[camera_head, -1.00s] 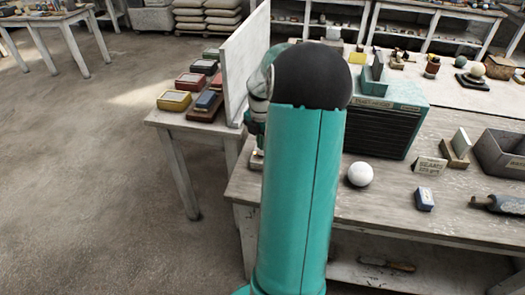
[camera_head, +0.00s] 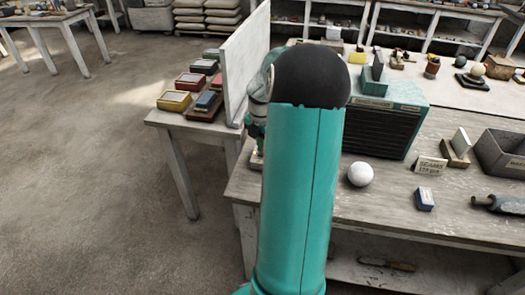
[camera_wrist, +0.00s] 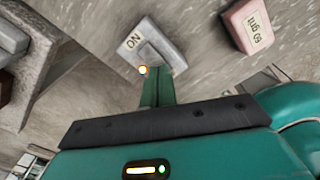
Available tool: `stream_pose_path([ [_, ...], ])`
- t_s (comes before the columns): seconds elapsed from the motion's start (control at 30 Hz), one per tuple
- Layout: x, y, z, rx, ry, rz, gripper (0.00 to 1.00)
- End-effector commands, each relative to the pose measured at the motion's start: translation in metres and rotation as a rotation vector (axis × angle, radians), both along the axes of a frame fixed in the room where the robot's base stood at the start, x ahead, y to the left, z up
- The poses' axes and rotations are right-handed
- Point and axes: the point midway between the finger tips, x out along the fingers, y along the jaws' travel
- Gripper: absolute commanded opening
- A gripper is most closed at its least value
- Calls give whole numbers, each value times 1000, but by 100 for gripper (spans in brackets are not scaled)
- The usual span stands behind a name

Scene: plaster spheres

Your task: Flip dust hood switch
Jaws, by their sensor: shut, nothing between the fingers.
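The switch box (camera_wrist: 151,44) is a pale grey block with an ON label, seen at the top middle of the wrist view. The fingers cover part of the box. The dark dust hood (camera_head: 378,125), with a teal top, stands on the bench right of my arm.
A pink 60 grit block (camera_wrist: 250,25) lies right of the switch in the wrist view. A white sphere (camera_head: 360,174), a small blue block (camera_head: 424,198) and a grey bin (camera_head: 503,153) are on the bench. A white upright panel (camera_head: 246,65) stands left of my arm.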

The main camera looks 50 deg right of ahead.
Motion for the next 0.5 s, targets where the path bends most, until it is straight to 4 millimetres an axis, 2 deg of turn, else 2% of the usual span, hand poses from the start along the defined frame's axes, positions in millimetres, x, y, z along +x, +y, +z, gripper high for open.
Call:
stream_pose_path([
  [0.5,0,0,-7,1,1,0,0],
])
